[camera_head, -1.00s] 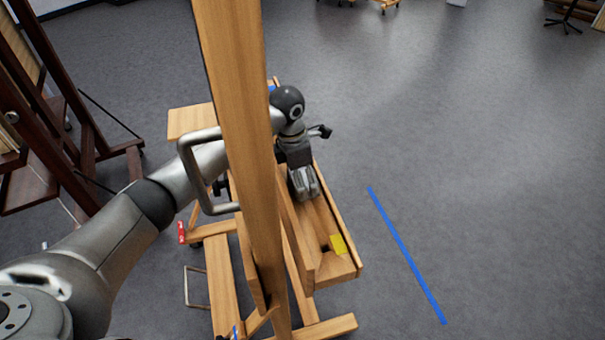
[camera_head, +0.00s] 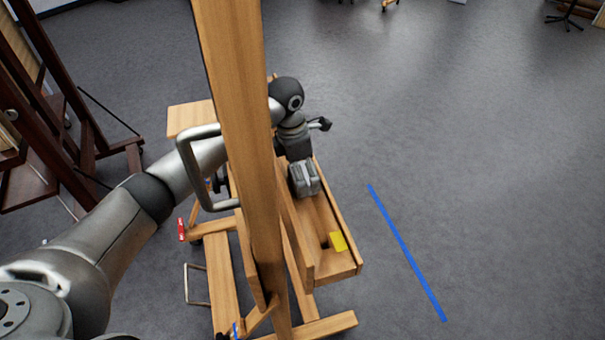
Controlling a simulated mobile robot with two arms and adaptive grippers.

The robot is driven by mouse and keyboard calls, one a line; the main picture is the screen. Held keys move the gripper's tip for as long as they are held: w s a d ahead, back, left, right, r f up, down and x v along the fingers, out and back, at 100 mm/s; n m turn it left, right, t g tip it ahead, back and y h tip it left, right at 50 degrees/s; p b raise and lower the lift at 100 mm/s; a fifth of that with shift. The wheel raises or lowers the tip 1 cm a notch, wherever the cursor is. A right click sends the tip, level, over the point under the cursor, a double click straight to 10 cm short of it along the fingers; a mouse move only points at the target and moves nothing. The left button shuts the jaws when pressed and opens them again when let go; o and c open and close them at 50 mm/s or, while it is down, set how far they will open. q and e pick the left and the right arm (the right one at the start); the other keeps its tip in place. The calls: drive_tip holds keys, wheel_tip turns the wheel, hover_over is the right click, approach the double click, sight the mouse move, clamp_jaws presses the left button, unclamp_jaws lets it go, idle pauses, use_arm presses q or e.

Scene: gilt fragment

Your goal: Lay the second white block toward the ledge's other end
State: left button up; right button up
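The easel's wooden ledge (camera_head: 346,218) is a trough with raised sides, running from behind the post toward the lower right. My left gripper (camera_head: 305,188) points down over the ledge's middle stretch, its grey fingers close together at or just above the trough. I cannot tell whether anything is between the fingers. No white block can be made out; the gripper, arm and post hide the ledge's far part. A yellow patch (camera_head: 339,241) lies in the near end of the ledge, beside a dark slot. My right gripper is not in view.
The easel's upright post (camera_head: 240,120) stands close in front of my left arm, with a metal handle (camera_head: 184,165) on its left. A dark wooden easel (camera_head: 80,150) stands at the left. The floor right of the ledge is clear, with a blue tape line (camera_head: 407,254).

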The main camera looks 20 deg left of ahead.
use_arm(q)
wheel_tip(320, 180, up, 11)
drive_tip(key=a+b, duration=0.1)
drive_tip(key=b, duration=0.1)
drive_tip(key=shift+s+a+b, duration=0.2)
drive_tip(key=shift+s+b, duration=0.1)
drive_tip(key=shift+s, duration=0.15)
drive_tip(key=shift+f, duration=0.1)
